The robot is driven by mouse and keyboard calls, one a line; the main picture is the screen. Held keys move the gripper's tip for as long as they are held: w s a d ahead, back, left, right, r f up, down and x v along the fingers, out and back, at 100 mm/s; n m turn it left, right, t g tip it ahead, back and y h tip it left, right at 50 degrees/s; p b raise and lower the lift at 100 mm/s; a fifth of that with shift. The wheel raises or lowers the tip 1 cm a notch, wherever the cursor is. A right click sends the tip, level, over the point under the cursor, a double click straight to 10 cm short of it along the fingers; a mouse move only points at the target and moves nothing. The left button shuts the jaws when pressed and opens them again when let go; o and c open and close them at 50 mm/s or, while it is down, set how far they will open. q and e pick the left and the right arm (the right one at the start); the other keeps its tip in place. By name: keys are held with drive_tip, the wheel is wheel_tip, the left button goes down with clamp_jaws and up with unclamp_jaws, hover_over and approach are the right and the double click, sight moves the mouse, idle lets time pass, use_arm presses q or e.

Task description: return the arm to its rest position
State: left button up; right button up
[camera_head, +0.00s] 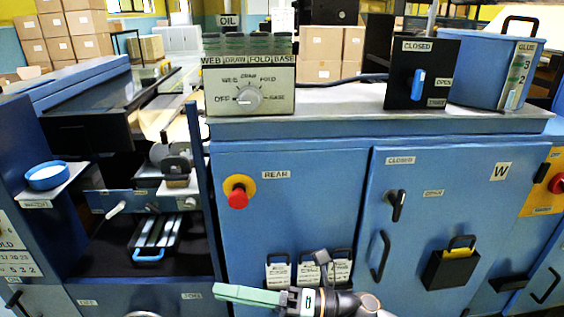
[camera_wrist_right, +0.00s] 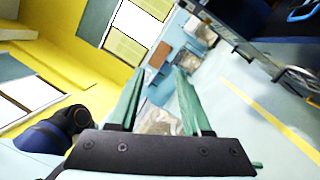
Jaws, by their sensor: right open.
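My right gripper (camera_head: 222,291) shows at the bottom middle of the head view, its green fingers pointing left in front of the blue machine cabinet (camera_head: 290,215). Part of my right arm shows at the lower right of it. In the right wrist view the two green fingers of this gripper (camera_wrist_right: 157,78) stand apart with nothing between them, so it is open and empty. My left gripper is not in either view.
Labelled packs (camera_head: 308,272) hang on the cabinet front just above my right gripper. A red button (camera_head: 238,197), a door handle (camera_head: 380,256) and a black holder (camera_head: 450,268) stick out. A blue-handled tray (camera_head: 150,255) lies in the left bay.

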drive_tip(key=w+d+f+m+t+h+p, duration=0.1)
drive_tip(key=w+d+f+m+t+h, duration=0.2)
drive_tip(key=d+f+m+t+h, duration=0.7)
drive_tip(key=w+d+r+m+t+p, duration=0.15)
drive_tip(key=m+t, duration=0.35)
drive_tip(key=m, duration=1.1)
drive_tip(key=s+d+f+m+g+h+p, duration=0.1)
drive_tip(key=s+d+f+m+g+h, duration=0.2)
drive_tip(key=s+d+f+m, duration=0.3)
drive_tip(key=s+d+f+m+g+h+p, duration=0.1)
drive_tip(key=s+d+f+m+g+h, duration=0.2)
drive_tip(key=s+f, duration=0.7)
drive_tip(key=d+f+m+h, duration=0.2)
drive_tip(key=d+f+m, duration=0.1)
drive_tip(key=d, duration=0.1)
drive_tip(key=shift+f+m+g, duration=0.35)
drive_tip(key=shift+m+g, duration=0.05)
